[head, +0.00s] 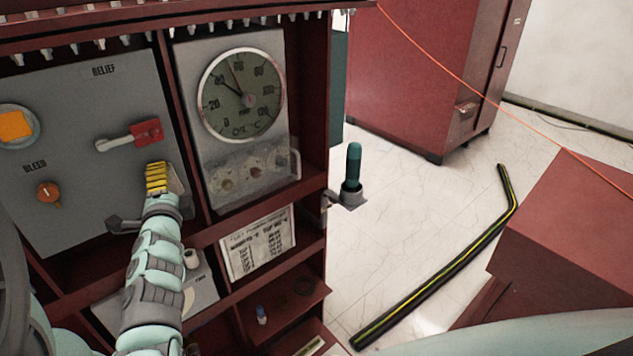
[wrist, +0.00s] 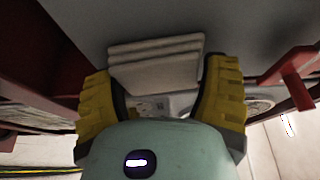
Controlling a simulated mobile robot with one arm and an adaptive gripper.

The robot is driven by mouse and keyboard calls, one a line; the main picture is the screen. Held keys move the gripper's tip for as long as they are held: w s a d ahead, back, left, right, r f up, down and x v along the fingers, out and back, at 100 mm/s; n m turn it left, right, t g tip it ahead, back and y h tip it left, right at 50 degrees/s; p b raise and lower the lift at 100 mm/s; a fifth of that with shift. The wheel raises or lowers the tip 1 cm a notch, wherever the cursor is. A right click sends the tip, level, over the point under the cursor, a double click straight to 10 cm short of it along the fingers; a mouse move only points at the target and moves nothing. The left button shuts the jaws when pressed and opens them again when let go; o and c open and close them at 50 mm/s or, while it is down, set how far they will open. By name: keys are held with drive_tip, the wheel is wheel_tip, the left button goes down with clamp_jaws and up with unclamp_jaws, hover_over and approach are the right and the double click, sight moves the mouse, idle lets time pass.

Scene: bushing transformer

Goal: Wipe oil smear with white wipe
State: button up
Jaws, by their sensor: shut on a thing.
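My gripper (head: 157,178) is at the grey panel with the RELIEF and BLEED labels, below the red-handled lever. In the wrist view its two yellow fingers (wrist: 158,72) stand apart with the white wipe (wrist: 155,48) between them. The wipe looks like a folded, layered pad, and its far side lies close to the grey panel surface. I cannot tell whether it touches the panel. In the head view the wipe is mostly hidden by the fingers. I cannot make out the oil smear with certainty in either view.
The red-handled lever (head: 146,133) and an orange knob (head: 48,194) stick out of the grey panel (head: 75,110). A dial gauge (head: 241,93) is to the right. A teal-handled tool (head: 353,165) stands in a holder on the cabinet's right side. Shelves lie below.

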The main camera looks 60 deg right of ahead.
drive_tip(key=shift+w+a+p, duration=0.35)
drive_tip(key=shift+w+a, duration=0.15)
drive_tip(key=shift+a, duration=1.3)
drive_tip(key=shift+w+a+p, duration=0.3)
drive_tip(key=shift+w+a, duration=0.25)
drive_tip(key=shift+a, duration=1.25)
drive_tip(key=shift+w+a+p, duration=0.35)
drive_tip(key=shift+w+a, duration=0.15)
drive_tip(key=shift+a, duration=1.3)
drive_tip(key=shift+s, duration=0.1)
approach(114, 200)
drive_tip(key=d, duration=0.2)
drive_tip(key=shift+d+b, duration=0.3)
drive_tip(key=shift+d, duration=0.1)
drive_tip(key=shift+s+a+b, duration=0.2)
drive_tip(key=shift+s+b, duration=0.1)
drive_tip(key=shift+s, duration=0.4)
drive_tip(key=shift+s+a+b, duration=0.2)
drive_tip(key=shift+s+b, duration=0.05)
drive_tip(key=shift+s, duration=0.45)
